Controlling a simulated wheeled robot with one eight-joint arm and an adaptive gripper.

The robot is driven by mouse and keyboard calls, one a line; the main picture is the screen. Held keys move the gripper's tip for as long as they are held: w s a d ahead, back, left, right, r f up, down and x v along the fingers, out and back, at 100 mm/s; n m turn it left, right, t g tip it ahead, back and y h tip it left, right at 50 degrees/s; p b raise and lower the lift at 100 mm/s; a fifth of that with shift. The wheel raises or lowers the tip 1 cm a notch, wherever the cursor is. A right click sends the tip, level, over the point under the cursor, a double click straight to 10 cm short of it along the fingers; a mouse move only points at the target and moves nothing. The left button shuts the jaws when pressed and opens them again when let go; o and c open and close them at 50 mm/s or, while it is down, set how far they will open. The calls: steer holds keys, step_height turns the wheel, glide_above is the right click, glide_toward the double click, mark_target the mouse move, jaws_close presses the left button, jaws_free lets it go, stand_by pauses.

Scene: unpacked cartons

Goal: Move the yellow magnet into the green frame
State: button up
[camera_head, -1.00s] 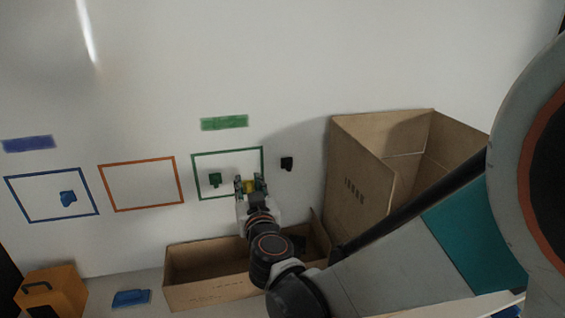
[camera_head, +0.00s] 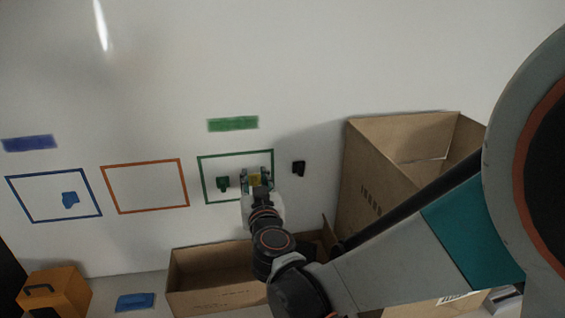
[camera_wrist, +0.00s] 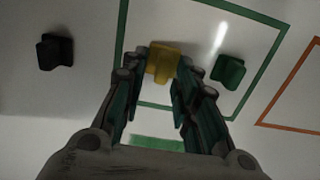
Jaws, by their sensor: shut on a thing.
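The yellow magnet (camera_head: 255,179) is held between the fingertips of my gripper (camera_head: 257,183), which is shut on it. It shows in the wrist view (camera_wrist: 163,60) between the two dark green fingers (camera_wrist: 162,75). The green frame (camera_head: 236,154) is drawn on the white board, and the magnet appears within its outline, towards its right side in the head view. My fingers hide part of the frame's lower right. I cannot tell whether the magnet touches the board.
A green magnet (camera_head: 223,184) is inside the green frame, left of my gripper. A black magnet (camera_head: 299,169) sits right of the frame. Orange (camera_head: 145,162) and blue (camera_head: 53,174) frames lie left, the blue one holding a blue magnet (camera_head: 70,200). Open cartons (camera_head: 215,298) stand below and right.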

steer(key=shift+w+a, duration=0.1)
steer(key=shift+w, duration=0.3)
steer(key=o, duration=0.9)
steer(key=shift+c, duration=0.2)
steer(key=o, duration=0.6)
steer(key=v, duration=0.8)
steer(key=shift+s+f, duration=0.1)
steer(key=shift+f, duration=0.1)
